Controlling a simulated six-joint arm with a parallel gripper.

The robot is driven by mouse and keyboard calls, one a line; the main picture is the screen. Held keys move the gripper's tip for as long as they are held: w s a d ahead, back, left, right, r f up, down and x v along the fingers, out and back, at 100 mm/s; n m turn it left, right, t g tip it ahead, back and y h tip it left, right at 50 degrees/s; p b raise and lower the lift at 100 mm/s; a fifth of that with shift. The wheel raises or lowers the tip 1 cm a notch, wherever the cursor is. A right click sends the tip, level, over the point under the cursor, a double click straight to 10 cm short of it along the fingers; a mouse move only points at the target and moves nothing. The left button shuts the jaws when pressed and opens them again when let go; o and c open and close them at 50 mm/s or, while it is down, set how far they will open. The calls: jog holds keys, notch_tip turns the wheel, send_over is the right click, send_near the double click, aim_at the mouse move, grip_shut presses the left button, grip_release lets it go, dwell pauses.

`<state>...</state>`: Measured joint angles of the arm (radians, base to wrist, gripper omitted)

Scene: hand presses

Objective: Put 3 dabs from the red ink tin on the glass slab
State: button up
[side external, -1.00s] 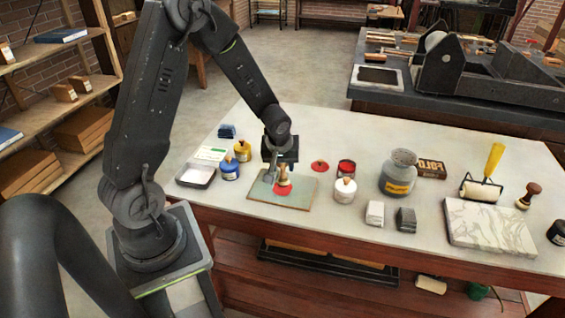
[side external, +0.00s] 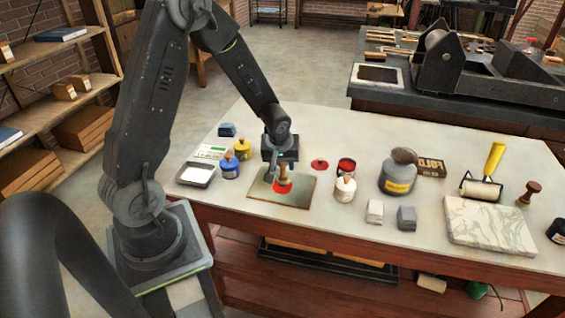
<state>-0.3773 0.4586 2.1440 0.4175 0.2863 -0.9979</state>
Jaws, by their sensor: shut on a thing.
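My gripper (side external: 281,172) is shut on a wooden-handled dabber (side external: 284,179) and holds it upright over the glass slab (side external: 300,193). Red shows at the dabber's foot. I cannot tell whether the foot touches the slab, nor how much of the red is ink on the glass. The red ink tin (side external: 346,165) stands open to the right of the slab, with red inside. A red lid (side external: 320,164) lies flat between them.
A white tin with a knob (side external: 345,189) stands close in front of the red tin. Blue (side external: 230,168) and yellow (side external: 243,150) tins and a shallow tray (side external: 196,174) are left of the slab. A grey can (side external: 397,178), small blocks (side external: 375,211) and a marble slab (side external: 488,226) are to the right.

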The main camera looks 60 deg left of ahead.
jog(key=shift+r, duration=3.5)
jog(key=w+d+r+t, duration=0.1)
jog(key=w+d, duration=0.1)
jog(key=w, duration=0.7)
jog(key=w+d+r, duration=0.1)
jog(key=w+d, duration=0.2)
jog(key=w, duration=0.7)
jog(key=shift+s+a+f, duration=0.1)
jog(key=shift+a+f, duration=0.05)
jog(key=shift+f, duration=1.3)
jog(key=shift+a+f, duration=0.1)
jog(key=shift+f, duration=1.3)
jog(key=shift+f, duration=0.7)
notch_tip(320, 180, up, 7)
